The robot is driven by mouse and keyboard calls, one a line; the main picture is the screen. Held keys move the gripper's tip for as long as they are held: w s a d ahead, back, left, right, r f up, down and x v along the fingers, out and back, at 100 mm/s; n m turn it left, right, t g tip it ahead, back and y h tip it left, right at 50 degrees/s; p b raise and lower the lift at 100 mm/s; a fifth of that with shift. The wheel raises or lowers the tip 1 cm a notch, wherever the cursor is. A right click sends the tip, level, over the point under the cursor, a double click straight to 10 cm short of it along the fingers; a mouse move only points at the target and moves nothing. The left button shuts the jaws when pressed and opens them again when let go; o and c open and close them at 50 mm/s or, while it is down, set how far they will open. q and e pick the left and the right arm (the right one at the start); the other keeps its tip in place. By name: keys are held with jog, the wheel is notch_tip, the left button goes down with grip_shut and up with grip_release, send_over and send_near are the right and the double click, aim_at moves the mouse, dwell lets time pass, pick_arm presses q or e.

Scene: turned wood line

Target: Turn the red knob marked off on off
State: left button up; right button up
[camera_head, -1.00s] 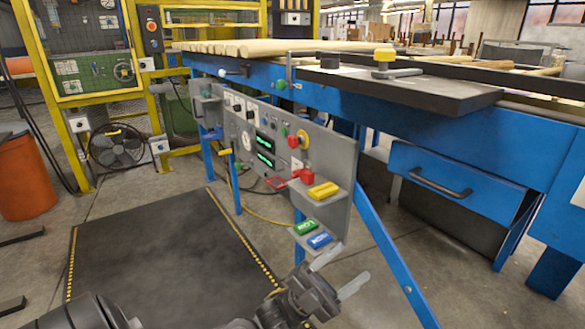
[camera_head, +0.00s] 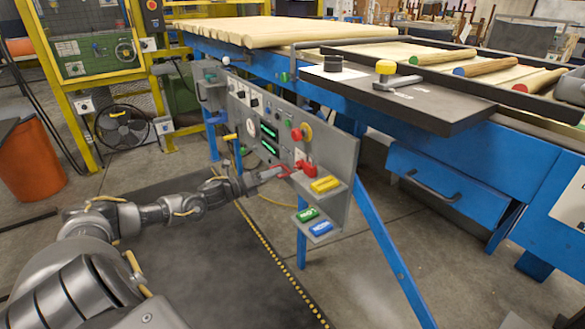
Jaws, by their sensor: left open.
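A red knob (camera_head: 307,168) sits low on the grey control panel (camera_head: 343,160), just above the yellow block. Its marking is too small to read. A red outlined piece (camera_head: 283,171) shows to its left, partly behind my gripper. My left gripper (camera_head: 273,174) is open, with its fingers pointing right toward the knob from the panel's left side. Whether a finger touches the knob or the red outlined piece I cannot tell. My right gripper is out of view.
Above the knob are a red button (camera_head: 297,135) and a yellow one. A yellow block (camera_head: 325,184) and green (camera_head: 307,214) and blue (camera_head: 320,229) blocks sit on small ledges below. The blue bench (camera_head: 440,150) stands behind. A dark mat (camera_head: 240,270) covers the floor in front.

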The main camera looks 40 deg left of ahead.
aim_at(299, 165)
pick_arm(q)
jog(key=b+x, duration=0.1)
jog(key=x, duration=0.8)
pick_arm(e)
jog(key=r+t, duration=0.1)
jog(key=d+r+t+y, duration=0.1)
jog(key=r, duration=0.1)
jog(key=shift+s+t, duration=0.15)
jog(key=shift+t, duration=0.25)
pick_arm(q)
jog(key=c, duration=1)
